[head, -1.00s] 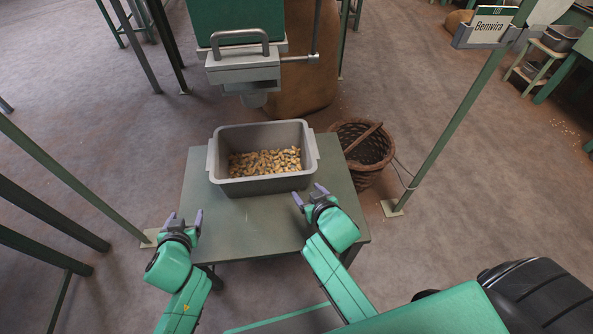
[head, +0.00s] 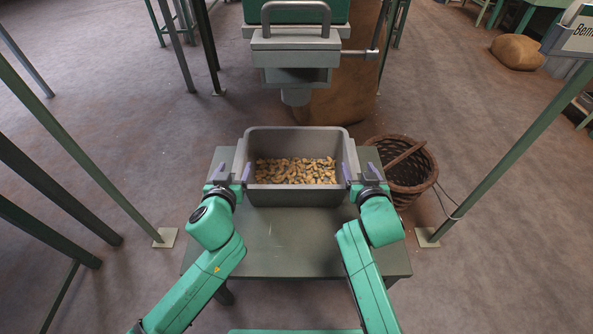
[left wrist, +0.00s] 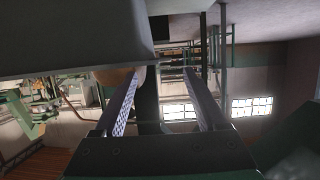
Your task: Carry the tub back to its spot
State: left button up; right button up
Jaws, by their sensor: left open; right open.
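The grey tub (head: 292,197) stands on the green table (head: 262,250) in the head view, with a layer of nuts (head: 296,171) on its floor. My left gripper (head: 229,176) is open at the tub's left end, its fingers near the handle there. My right gripper (head: 364,174) is open at the tub's right end, near that handle. Whether the fingers touch the handles I cannot tell. In the left wrist view the two fingers (left wrist: 160,105) are apart, and the tub's grey wall (left wrist: 70,35) fills the upper left.
A hopper with a metal outlet (head: 296,70) hangs just behind the tub. A wicker basket (head: 405,170) stands on the floor right of the table. Green posts (head: 500,150) rise on both sides. The table's front part is bare.

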aim_at(240, 156)
pick_arm(q)
jog(key=x, duration=0.8)
jog(key=shift+w+f, duration=0.1)
jog(key=shift+w, duration=0.1)
pick_arm(e)
jog(key=x, duration=0.8)
jog(key=shift+w+f, duration=0.1)
jog(key=shift+w, duration=0.1)
pick_arm(q)
grip_shut()
pick_arm(e)
grip_shut()
